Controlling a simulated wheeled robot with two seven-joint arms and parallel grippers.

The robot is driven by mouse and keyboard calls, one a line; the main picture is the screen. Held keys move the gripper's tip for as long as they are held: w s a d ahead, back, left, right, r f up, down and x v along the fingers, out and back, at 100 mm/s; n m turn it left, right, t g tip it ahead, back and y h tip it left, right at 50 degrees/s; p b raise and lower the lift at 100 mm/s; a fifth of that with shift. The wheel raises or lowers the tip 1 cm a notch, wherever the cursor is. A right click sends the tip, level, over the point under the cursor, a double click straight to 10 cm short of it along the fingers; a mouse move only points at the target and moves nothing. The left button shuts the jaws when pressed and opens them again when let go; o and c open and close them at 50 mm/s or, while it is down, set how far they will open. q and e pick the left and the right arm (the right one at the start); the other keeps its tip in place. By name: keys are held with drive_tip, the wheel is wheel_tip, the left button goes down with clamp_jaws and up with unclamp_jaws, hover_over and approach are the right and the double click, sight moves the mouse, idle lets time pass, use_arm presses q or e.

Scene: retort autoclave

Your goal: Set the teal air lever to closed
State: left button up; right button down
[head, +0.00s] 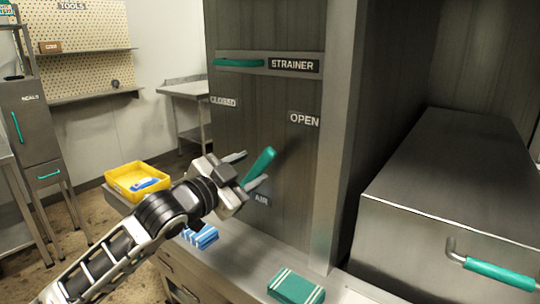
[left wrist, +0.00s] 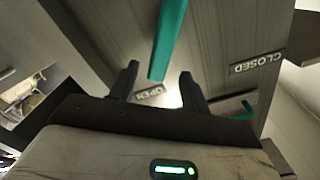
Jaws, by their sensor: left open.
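The teal air lever (head: 262,162) is on the dark panel above the AIR label (head: 262,198). It tilts up and to the right, leaning toward the OPEN label (head: 304,119) rather than the CLOSED label (head: 223,101) at upper left. My left gripper (head: 250,169) is open at the lever, with one finger on either side of it in the picture. In the left wrist view the lever (left wrist: 168,40) shows between the two spread fingertips (left wrist: 160,85). I cannot tell whether either finger touches it. My right gripper is not in view.
A teal strainer handle (head: 239,63) lies higher on the panel. A steel box with a teal handle (head: 500,272) stands at right.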

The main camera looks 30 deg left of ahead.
sight(262, 162)
use_arm(q)
drive_tip(key=w, duration=0.5)
drive_tip(key=w+p, duration=0.1)
drive_tip(key=w, duration=0.2)
drive_tip(key=shift+d, duration=0.35)
clamp_jaws()
